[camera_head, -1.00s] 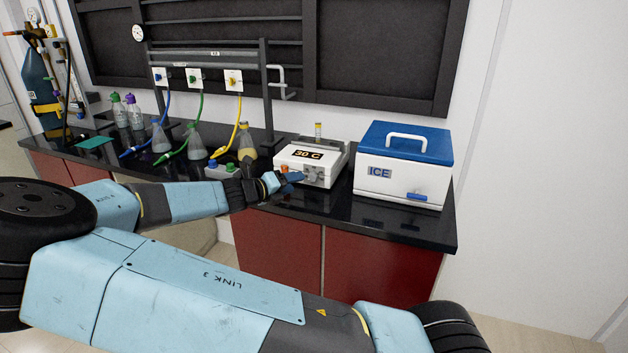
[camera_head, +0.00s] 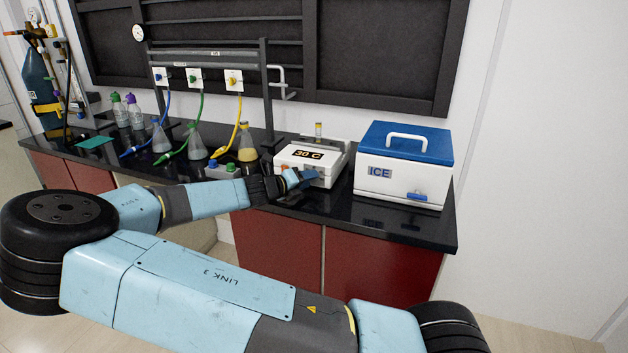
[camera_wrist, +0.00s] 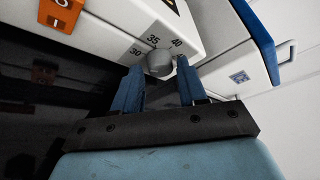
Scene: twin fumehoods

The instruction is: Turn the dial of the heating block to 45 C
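The heating block (camera_head: 296,156) is a white box on the black bench, and its display reads 30 C. In the wrist view its white front (camera_wrist: 112,38) carries a grey round dial (camera_wrist: 160,63) with the marks 30, 35 and 40 around it. My gripper (camera_head: 309,176) is at the front of the block in the head view. In the wrist view my gripper (camera_wrist: 160,76) is open, with one blue finger on each side of the dial. A gap shows between the fingers and the dial. The dial's pointer cannot be made out.
A white ice box (camera_head: 401,187) with a blue lid stands close to the right of the block. Flasks with coloured hoses, such as the yellow one (camera_head: 247,150), stand to the left. An orange switch (camera_wrist: 60,12) is on the block's front.

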